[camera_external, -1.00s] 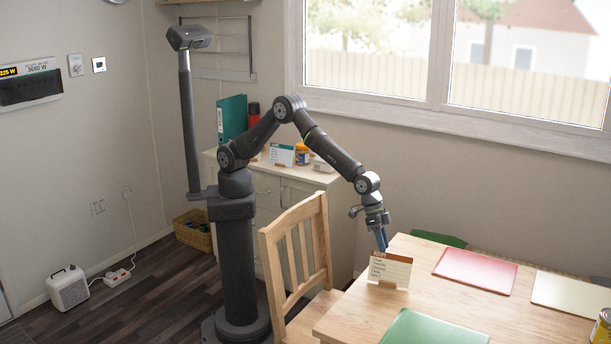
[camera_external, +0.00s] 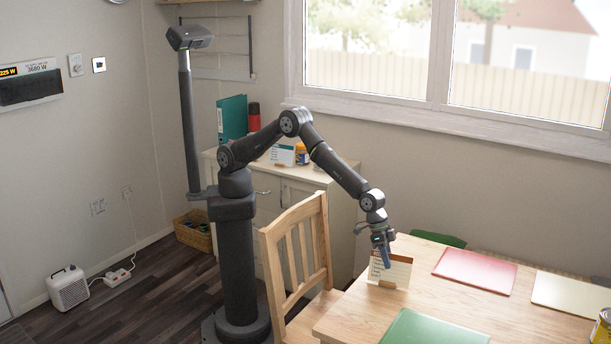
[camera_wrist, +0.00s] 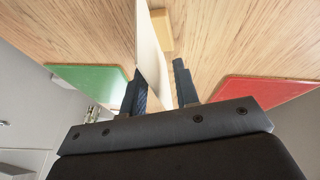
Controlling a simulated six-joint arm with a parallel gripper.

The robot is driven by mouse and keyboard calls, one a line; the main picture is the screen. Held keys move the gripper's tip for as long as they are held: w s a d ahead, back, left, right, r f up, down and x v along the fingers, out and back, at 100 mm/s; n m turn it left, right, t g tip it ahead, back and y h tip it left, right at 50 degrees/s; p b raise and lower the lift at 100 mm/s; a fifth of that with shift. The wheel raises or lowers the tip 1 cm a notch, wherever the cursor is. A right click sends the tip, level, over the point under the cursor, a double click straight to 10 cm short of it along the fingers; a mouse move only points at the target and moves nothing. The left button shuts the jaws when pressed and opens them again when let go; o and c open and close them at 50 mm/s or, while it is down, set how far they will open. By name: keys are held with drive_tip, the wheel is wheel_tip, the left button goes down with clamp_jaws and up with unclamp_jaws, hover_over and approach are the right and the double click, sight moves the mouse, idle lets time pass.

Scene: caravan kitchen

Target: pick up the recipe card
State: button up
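The recipe card (camera_external: 398,272) is a cream card with an orange-brown header, standing upright in a small wooden holder (camera_external: 381,283) near the table's left edge. My gripper (camera_external: 386,262) points down at the card's top, and a blue finger overlaps the card's upper left part in the external view. In the wrist view my gripper (camera_wrist: 158,85) is open, with the card (camera_wrist: 150,50) edge-on between its two fingers. The left finger is close to the card; a gap shows on the right. The wooden holder (camera_wrist: 162,32) lies beyond the fingertips.
A wooden chair (camera_external: 297,255) stands close at the left.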

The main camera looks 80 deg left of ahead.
drive_tip(key=shift+f, duration=0.25)
idle(0.4)
clamp_jaws()
